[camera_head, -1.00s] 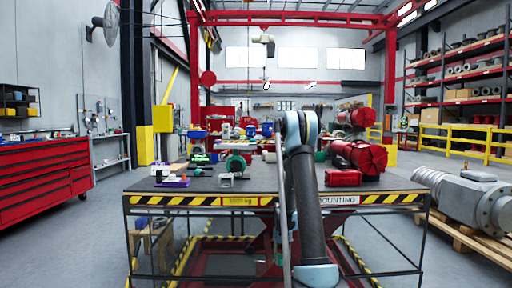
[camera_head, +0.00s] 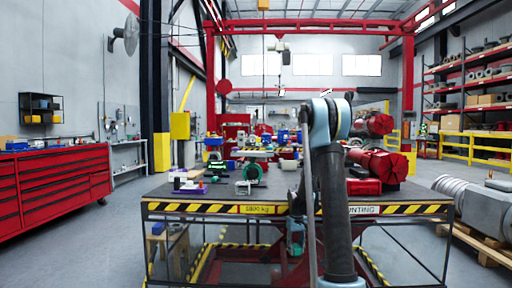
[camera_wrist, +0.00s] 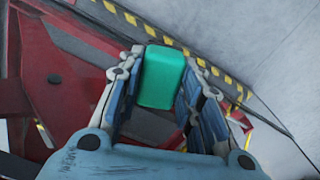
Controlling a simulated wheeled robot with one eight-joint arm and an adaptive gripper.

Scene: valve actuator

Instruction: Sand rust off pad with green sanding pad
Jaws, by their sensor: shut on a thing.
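The green sanding pad (camera_wrist: 163,77) is between the two blue-grey fingers of my gripper (camera_wrist: 165,72) in the wrist view. My gripper is shut on it. In the head view, my gripper (camera_head: 296,236) hangs low, beside my forearm and in front of the workbench (camera_head: 225,193), below its striped front edge. I cannot tell which thing is the rusty pad; no rust patch can be made out.
A red tool chest (camera_head: 55,190) stands left. A large grey valve part (camera_head: 480,205) lies on a pallet at right.

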